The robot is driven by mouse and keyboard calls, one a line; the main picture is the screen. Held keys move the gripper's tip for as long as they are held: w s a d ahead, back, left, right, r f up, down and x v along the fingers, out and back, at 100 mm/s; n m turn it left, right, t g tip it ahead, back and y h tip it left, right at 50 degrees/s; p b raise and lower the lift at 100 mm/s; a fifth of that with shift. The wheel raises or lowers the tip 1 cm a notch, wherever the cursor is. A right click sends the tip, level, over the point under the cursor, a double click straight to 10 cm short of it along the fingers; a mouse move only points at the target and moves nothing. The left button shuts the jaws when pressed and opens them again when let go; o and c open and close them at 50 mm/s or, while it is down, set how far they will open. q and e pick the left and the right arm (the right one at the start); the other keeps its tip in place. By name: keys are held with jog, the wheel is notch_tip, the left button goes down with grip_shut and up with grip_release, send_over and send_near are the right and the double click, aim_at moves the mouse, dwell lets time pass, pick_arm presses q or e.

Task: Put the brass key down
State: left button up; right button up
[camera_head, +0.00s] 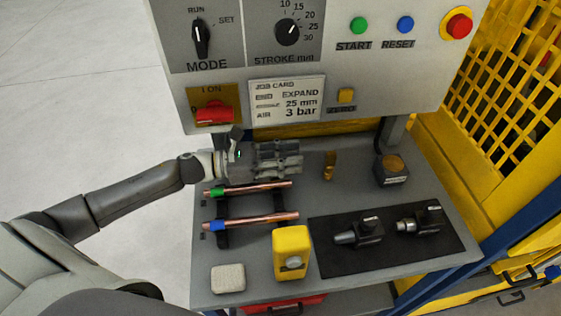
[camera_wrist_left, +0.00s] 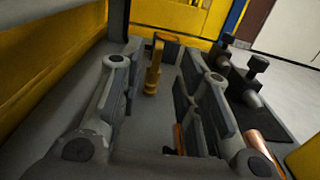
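The brass key (camera_head: 330,165) is on the grey bench, apart from my gripper and to the right of its fingertips in the head view. In the left wrist view, the brass key (camera_wrist_left: 153,70) shows beyond and between the spread fingers. My left gripper (camera_head: 300,157) is low over the back of the bench, behind the copper tubes. In the left wrist view my left gripper (camera_wrist_left: 160,58) has its fingers wide apart with nothing between the pads. My right gripper is not in view.
Two copper tubes (camera_head: 262,219) lie on a dark rack. A dark block with a brass-coloured top (camera_head: 391,170) stands right of the key. A black mat (camera_head: 330,262) holds two tools. A yellow device (camera_head: 291,252) and a pale block (camera_head: 228,279) are in front. The control panel (camera_head: 350,70) rises behind.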

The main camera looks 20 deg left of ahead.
pick_arm(q)
jog(key=shift+v, duration=1.1)
